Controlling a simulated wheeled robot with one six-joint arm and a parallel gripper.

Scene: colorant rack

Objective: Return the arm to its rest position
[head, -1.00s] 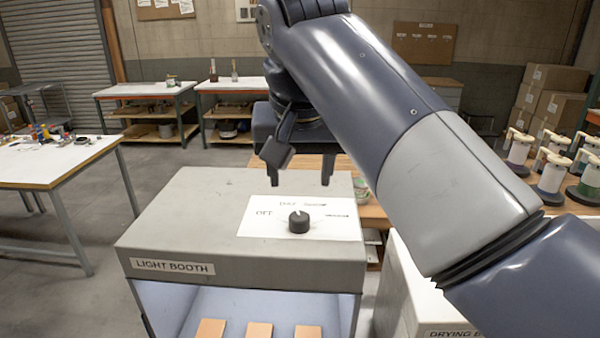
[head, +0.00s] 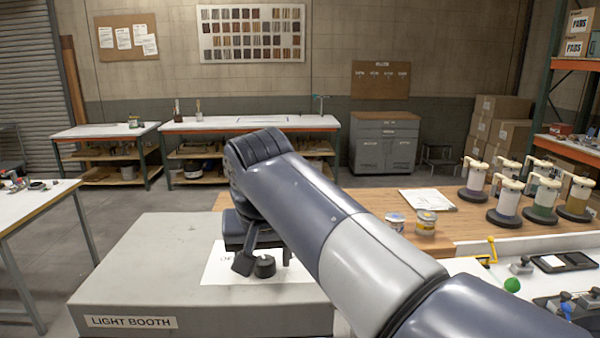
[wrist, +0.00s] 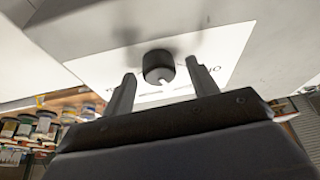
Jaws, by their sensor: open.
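My arm crosses the head view from the lower right to above the light booth (head: 150,262). My gripper (wrist: 160,75) is open and empty in the wrist view, its two fingers apart. A black round knob (wrist: 157,66) on a white label sheet (wrist: 228,50) shows between the fingers, with gaps on both sides. The arm hides part of the sheet.
A wooden bench (head: 460,226) at right holds two small cans (head: 426,222), a paper and several capped colorant jars (head: 505,203). A white table (head: 30,205) stands at left. Back benches and a grey cabinet (head: 383,145) are far off. Floor shows open between left table and booth.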

